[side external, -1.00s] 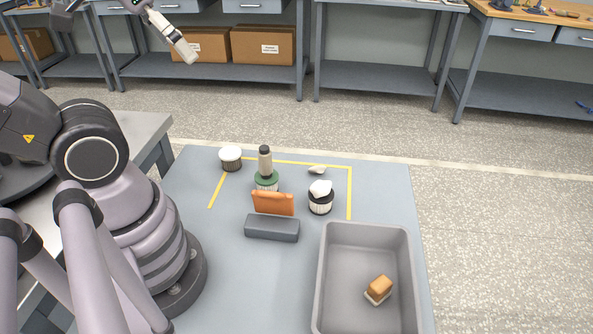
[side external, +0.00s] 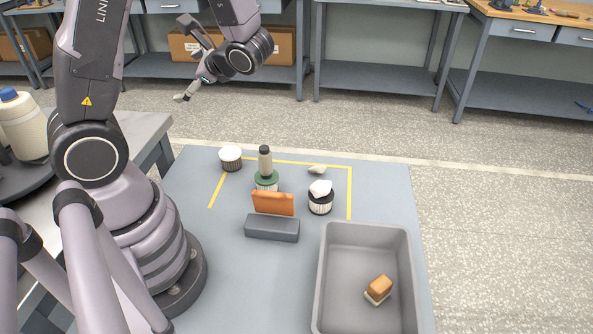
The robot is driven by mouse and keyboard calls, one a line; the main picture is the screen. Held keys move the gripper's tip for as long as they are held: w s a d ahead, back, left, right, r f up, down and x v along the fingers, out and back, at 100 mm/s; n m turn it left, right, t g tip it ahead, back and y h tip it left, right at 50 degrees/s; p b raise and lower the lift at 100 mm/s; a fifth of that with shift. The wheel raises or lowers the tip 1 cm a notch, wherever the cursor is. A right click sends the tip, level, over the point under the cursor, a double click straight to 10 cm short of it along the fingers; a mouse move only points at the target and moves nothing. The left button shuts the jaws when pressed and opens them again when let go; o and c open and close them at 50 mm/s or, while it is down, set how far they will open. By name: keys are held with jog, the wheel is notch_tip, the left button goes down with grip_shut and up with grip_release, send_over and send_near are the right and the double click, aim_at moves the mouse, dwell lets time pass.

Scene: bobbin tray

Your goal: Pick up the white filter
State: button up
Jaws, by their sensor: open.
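It is not clear which item is the white filter. A round piece with a white top and dark ribbed side (side external: 231,159) stands at the back left of the table. A black-rimmed, ribbed white cylinder (side external: 320,205) stands right of centre with a white lump (side external: 320,188) on top. A small flat whitish piece (side external: 317,169) lies behind it. My gripper (side external: 184,97) is open and empty, up in the air in front of the shelves in the picture, apart from all these things.
A green-based piece with a grey, dark-topped cylinder (side external: 265,161) stands mid-table. An orange block (side external: 273,203) and grey block (side external: 272,228) are in front. A grey bin (side external: 343,232) at right holds a tan block (side external: 380,285).

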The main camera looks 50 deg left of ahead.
jog(key=w+a+f+m+t+y, duration=0.2)
jog(key=w+f+m+t+y, duration=0.2)
jog(key=w+f+m, duration=0.35)
jog(key=m+t+h, duration=0.3)
jog(key=m+t, duration=0.3)
jog(key=m, duration=0.2)
send_near(230, 152)
jog(key=a, duration=0.1)
jog(key=w+a, duration=0.1)
jog(key=shift+a, duration=0.3)
jog(key=shift+w+a+f+m+h, duration=0.1)
jog(key=shift+a+f+m+h, duration=0.15)
jog(key=shift+a+f+h, duration=0.25)
jog(key=shift+x, duration=3.1)
jog(key=c, duration=1.3)
jog(key=shift+o, duration=0.2)
jog(key=shift+r, duration=0.1)
